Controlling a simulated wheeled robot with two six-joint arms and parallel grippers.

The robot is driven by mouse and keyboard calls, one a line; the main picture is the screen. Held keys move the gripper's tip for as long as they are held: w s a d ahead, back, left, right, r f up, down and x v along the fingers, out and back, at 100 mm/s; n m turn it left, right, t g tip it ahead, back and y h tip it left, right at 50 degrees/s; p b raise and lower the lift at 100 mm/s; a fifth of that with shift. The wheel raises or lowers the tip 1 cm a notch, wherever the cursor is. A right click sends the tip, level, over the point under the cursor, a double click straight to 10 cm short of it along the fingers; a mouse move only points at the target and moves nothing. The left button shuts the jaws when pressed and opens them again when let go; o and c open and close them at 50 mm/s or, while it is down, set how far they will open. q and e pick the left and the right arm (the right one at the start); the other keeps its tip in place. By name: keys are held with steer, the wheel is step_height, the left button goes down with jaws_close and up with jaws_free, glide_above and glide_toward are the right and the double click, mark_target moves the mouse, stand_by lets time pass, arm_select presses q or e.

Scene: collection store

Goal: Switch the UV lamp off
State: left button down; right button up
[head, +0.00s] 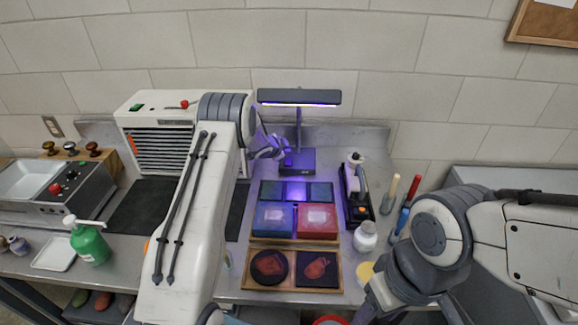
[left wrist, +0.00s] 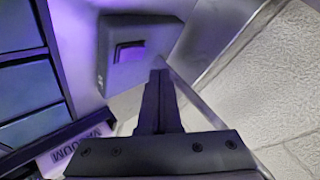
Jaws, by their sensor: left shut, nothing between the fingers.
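The UV lamp (head: 299,98) stands at the back of the bench, with a dark bar head on a post above a dark base (head: 297,162). Its underside glows violet, and violet light falls on the tiles below. In the left wrist view the lamp base (left wrist: 150,38) carries a dark rocker switch (left wrist: 130,52) with a violet sheen. My left gripper (head: 280,151) is shut and empty at the left of the lamp post. In the left wrist view its fingertips (left wrist: 158,72) appear just below and right of the switch; contact cannot be told. My right gripper is out of view.
Dark tiles (head: 296,190), a blue box (head: 272,219) and a red box (head: 317,221) stand in front of the lamp. A black device (head: 357,205) and a white jar (head: 366,237) are to the right. A white vented unit (head: 160,135) stands left.

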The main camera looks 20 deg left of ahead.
mark_target(286, 163)
arm_select(q)
steer(key=shift+w+f, duration=0.1)
steer(key=shift+f, duration=0.65)
stand_by(1.4)
steer(key=shift+f+b, duration=0.45)
steer(key=shift+b, duration=0.05)
steer(key=shift+f, duration=0.3)
stand_by(0.4)
stand_by(0.3)
steer(key=shift+r+p, duration=0.4)
steer(key=shift+r, duration=0.35)
steer(key=shift+s+r+p, duration=0.2)
steer(key=shift+r+p, duration=0.75)
steer(key=shift+r, duration=0.35)
steer(key=shift+s+r+p, duration=0.15)
steer(key=shift+r+p, duration=0.8)
steer(key=shift+r, duration=0.3)
